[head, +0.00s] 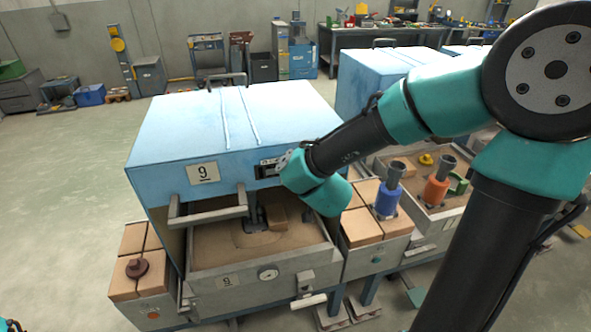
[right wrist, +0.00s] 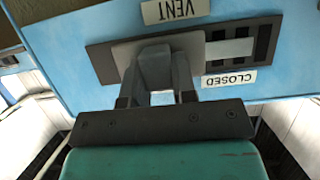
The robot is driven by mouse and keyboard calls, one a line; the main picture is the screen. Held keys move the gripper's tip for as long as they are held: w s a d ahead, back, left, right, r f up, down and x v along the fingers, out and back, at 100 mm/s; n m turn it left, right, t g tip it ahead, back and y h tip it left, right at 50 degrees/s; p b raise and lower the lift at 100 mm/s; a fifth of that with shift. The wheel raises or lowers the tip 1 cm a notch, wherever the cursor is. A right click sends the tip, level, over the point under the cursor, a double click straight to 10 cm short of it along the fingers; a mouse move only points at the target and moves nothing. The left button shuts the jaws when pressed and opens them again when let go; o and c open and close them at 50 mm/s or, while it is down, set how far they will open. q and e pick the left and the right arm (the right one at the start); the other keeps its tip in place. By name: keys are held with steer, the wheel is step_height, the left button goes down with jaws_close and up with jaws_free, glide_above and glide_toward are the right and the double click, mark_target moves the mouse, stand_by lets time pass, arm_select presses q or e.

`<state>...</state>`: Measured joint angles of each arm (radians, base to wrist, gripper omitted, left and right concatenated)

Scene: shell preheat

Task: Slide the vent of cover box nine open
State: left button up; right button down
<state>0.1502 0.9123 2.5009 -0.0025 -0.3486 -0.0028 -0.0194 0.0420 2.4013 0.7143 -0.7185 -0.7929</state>
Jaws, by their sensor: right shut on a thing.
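Cover box nine (head: 203,118) is a pale blue hood with a "9" plate on its front, raised over a sand-filled box. Its dark vent (head: 268,169) is on the front face, partly hidden by my right arm. In the right wrist view the vent (right wrist: 263,50) has dark slots at its right end, a grey slide plate (right wrist: 128,53), an upside-down "VENT" label (right wrist: 177,11) and a "CLOSED" label (right wrist: 229,79). My right gripper (right wrist: 158,62) is shut on the vent's slide tab, which its fingers mostly hide.
A grey bar handle (head: 207,217) sticks out from the hood's front, left of my right arm. Below is the metal sand box (head: 250,272) with a gauge. Blue (head: 387,197) and orange (head: 437,187) fittings stand to the right. Open floor lies at the left.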

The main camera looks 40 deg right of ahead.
steer(key=shift+s+d, duration=0.1)
steer(key=shift+d, duration=0.05)
steer(key=c, duration=0.9)
jaws_free()
steer(key=shift+d, duration=0.1)
steer(key=v, duration=1.7)
steer(key=shift+s, duration=0.3)
steer(key=shift+w, duration=0.1)
